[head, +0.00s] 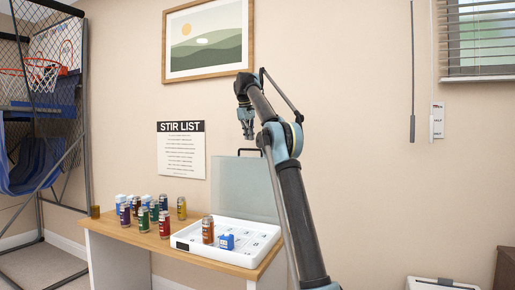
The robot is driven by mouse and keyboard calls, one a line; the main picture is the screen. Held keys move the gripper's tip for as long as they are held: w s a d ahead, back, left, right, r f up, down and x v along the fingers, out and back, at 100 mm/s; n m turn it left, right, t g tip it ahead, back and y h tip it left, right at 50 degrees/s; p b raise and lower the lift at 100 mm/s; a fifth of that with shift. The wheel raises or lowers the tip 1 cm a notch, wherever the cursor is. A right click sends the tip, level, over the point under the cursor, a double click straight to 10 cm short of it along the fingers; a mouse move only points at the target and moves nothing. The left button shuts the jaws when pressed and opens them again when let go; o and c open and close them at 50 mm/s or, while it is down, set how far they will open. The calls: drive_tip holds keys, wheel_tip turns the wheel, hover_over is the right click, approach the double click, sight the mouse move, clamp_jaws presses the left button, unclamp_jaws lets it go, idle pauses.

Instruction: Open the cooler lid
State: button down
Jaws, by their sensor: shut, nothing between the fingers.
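My gripper (247,130) points down in the head view, just above the black handle (250,152) on a pale grey-green cooler part (240,185). It is shut and empty, and appears apart from the handle. The pale part stands upright behind a white tray (184,243) on the wooden table. I cannot tell whether it is a raised lid or the cooler's body. My arm hides its right edge.
Several cans and cartons crowd the left of the wooden table (130,232). A white box (435,284) shows on the floor at the lower right. The wall lies behind.

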drive_tip(key=w+d+r+m+t+h, duration=0.1)
drive_tip(key=w+d+r+m+t, duration=0.2)
drive_tip(key=m, duration=1.2)
drive_tip(key=shift+g, duration=0.5)
drive_tip(key=shift+w+r+x, duration=0.1)
drive_tip(key=shift+w+x, duration=0.05)
drive_tip(key=shift+x, duration=1.45)
drive_tip(key=shift+w+r+x, duration=0.1)
drive_tip(key=shift+w+x, duration=0.05)
drive_tip(key=shift+x, duration=1.4)
drive_tip(key=shift+w+r+x, duration=0.1)
drive_tip(key=shift+x, duration=1.5)
